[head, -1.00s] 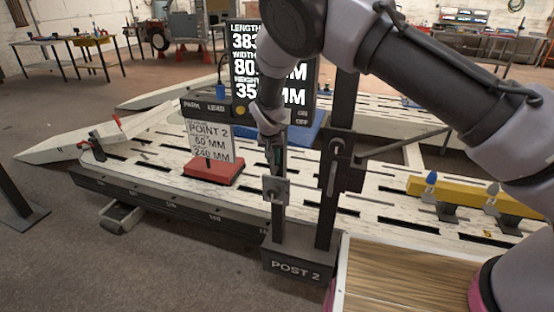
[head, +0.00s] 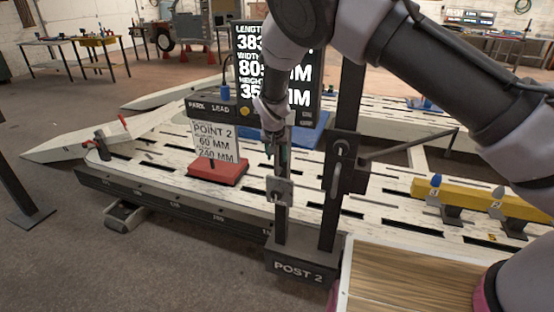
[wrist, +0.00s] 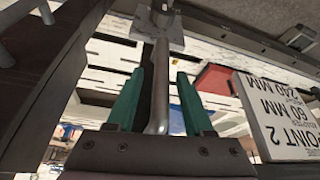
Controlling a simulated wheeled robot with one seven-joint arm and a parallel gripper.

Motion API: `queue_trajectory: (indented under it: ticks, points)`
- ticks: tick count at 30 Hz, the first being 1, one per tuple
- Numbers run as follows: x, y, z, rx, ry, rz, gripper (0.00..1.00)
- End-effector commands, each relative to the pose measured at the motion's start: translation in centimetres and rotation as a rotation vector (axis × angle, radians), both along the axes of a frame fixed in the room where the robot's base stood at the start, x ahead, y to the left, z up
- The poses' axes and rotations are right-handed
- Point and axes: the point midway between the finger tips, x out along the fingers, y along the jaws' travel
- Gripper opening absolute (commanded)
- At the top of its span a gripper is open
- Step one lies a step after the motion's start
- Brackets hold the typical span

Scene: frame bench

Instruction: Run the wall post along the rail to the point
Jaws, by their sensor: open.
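The wall post (head: 299,271), labelled POST 2, stands upright at the bench's front edge, on the rail (head: 165,205) with its printed scale. It has two dark uprights and a grey plate (head: 281,191). My gripper (head: 274,150) is just above that plate in the head view. In the wrist view my gripper (wrist: 160,74) is open, with its green fingers on either side of a grey metal bar (wrist: 161,100) below a square plate (wrist: 157,28); I cannot tell whether they touch it. A card (head: 215,143) reading POINT 2, 60 MM, 240 MM stands on a red base (head: 218,173).
A display (head: 246,75) with length, width and height readings stands behind the post, partly hidden by my arm. A wood-topped surface (head: 415,275) is right of the post. The rail left of the post looks clear.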

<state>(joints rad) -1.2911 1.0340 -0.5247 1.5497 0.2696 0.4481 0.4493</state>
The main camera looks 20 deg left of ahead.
Motion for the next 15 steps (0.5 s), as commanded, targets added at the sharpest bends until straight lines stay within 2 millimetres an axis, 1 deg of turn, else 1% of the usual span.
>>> queue_trajectory:
  ticks: [1,3,9,12,15]
  points:
    - [-0.5,0.1,1.1,0.003,-0.001,0.002,0.52]
    - [-1.1,0.0,2.5,0.003,-0.002,0.003,0.52]
    - [-2.5,-0.3,6.0,0.003,-0.001,0.002,0.52]
    - [-3.0,-0.4,7.1,0.002,0.000,0.002,0.52]
    - [-3.2,-0.5,7.6,0.001,0.000,0.001,0.52]
